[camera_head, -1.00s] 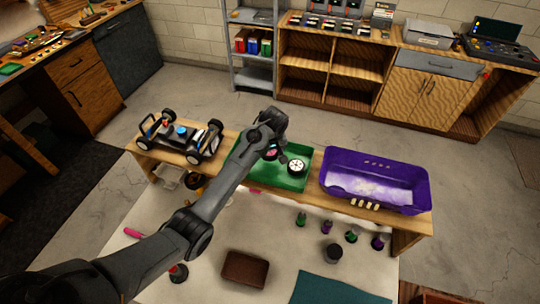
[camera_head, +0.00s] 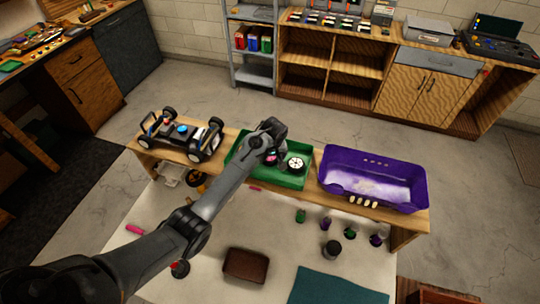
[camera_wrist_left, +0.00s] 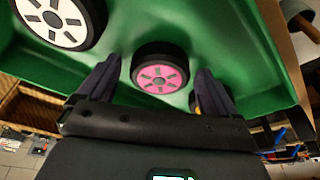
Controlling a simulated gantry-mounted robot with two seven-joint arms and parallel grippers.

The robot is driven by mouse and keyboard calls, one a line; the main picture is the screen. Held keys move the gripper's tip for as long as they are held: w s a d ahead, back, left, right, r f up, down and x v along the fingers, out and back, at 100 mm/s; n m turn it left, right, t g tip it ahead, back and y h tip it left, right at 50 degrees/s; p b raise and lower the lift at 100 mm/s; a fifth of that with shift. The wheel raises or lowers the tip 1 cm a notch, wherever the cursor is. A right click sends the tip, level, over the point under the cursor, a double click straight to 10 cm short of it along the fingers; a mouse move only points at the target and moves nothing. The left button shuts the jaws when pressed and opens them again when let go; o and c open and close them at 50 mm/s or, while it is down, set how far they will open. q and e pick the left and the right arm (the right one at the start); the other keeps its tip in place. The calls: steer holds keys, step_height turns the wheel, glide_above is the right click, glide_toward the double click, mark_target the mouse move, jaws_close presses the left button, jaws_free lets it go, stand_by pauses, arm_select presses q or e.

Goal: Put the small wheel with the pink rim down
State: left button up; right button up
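The small wheel with the pink rim (camera_wrist_left: 160,76) has a black tyre and is at the floor of the green tray (camera_wrist_left: 225,40) in the left wrist view. My left gripper (camera_wrist_left: 160,80) is open, with one finger on each side of this wheel and a narrow gap showing on both sides. In the head view my left gripper (camera_head: 271,158) is low over the green tray (camera_head: 292,181), and a bit of pink shows by it. A larger white-rimmed wheel (camera_head: 296,164) lies in the tray to the right. My right gripper is out of view.
A purple car body shell (camera_head: 375,180) stands right of the tray on the wooden bench. A car chassis (camera_head: 182,133) stands to the left. Several small bottles, a brown box (camera_head: 245,265) and a teal mat (camera_head: 340,287) are in front.

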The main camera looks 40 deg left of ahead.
arm_select(q)
steer(key=shift+r, duration=0.25)
steer(key=b+v, duration=0.3)
steer(key=v, duration=0.9)
steer(key=shift+b, duration=0.35)
